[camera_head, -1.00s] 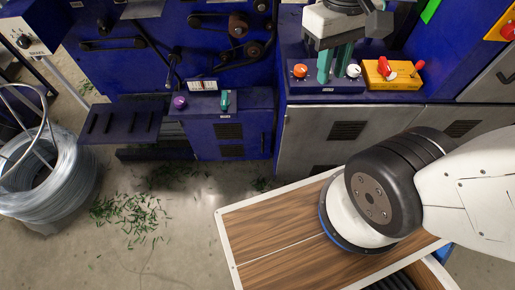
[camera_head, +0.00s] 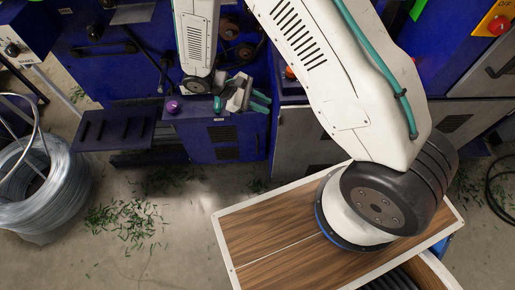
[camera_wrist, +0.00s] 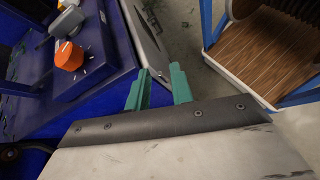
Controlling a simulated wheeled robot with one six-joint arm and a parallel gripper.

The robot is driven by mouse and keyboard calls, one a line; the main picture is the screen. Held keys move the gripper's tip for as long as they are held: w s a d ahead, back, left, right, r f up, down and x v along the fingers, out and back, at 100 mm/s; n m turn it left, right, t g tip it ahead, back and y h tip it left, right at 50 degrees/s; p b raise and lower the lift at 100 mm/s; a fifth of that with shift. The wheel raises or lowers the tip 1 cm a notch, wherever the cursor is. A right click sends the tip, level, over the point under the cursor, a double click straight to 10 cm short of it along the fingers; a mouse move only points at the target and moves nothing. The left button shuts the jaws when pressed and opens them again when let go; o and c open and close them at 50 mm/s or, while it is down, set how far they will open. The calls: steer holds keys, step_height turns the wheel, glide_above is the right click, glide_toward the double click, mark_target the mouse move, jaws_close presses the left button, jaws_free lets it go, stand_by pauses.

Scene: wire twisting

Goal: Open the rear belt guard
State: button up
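My gripper (camera_head: 260,103) is in front of the blue machine, at the right end of the console with the purple knob. Its two teal fingers point right in the head view. In the wrist view my gripper (camera_wrist: 160,85) shows a gap between the fingers with nothing held. No part can be clearly made out as the rear belt guard. Belts and pulleys (camera_head: 230,28) show uncovered on the blue machine's face, partly hidden by my arm.
An orange knob (camera_wrist: 69,55) is near the fingers in the wrist view. A wire coil (camera_head: 45,190) stands at left. Green scraps (camera_head: 120,225) litter the open floor.

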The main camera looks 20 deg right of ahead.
step_height(320, 180, down, 17)
steer(key=w+n+t+h, duration=0.1)
steer(key=n+t+h, duration=0.2)
steer(key=n, duration=0.2)
steer(key=n+t+y, duration=0.2)
steer(key=n+t, duration=0.8)
glide_toward(257, 149)
steer(key=w+d, duration=0.2)
steer(key=d, duration=0.1)
steer(key=shift+y, duration=0.3)
steer(key=x, duration=0.7)
steer(key=shift+f, duration=0.45)
jaws_close()
